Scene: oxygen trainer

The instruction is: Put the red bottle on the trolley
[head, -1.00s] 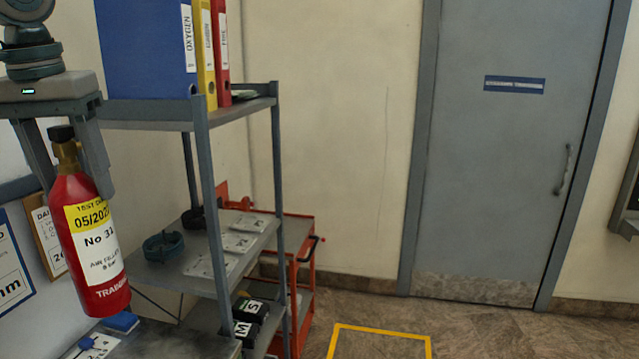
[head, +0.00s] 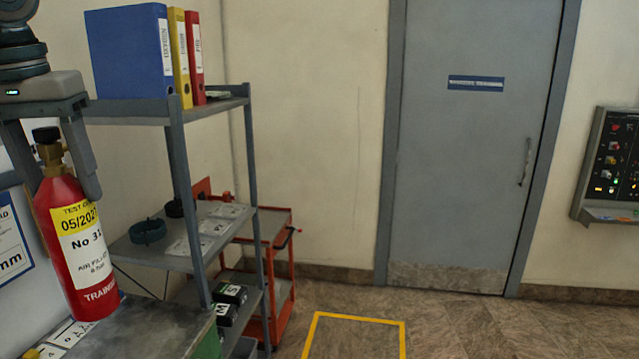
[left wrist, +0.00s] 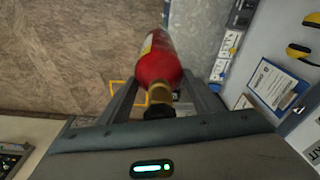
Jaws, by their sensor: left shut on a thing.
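The red bottle (head: 75,245) hangs upright, slightly tilted, at the left of the head view, with a brass neck, a black cap and a yellow and white label. My left gripper (head: 55,150) is shut on it at the neck and holds it in the air. In the left wrist view the bottle (left wrist: 158,65) shows between the fingers of the gripper (left wrist: 155,100). A red-orange trolley (head: 270,225) stands behind the grey shelf unit, partly hidden by it. My right gripper is in neither view.
The grey shelf unit (head: 172,150) holds binders (head: 130,50), a dark ring (head: 147,231) and black boxes (head: 228,295). A bench top (head: 150,335) lies below the bottle. A yellow floor outline (head: 360,318) and open floor lie to the right, before a grey door (head: 465,150).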

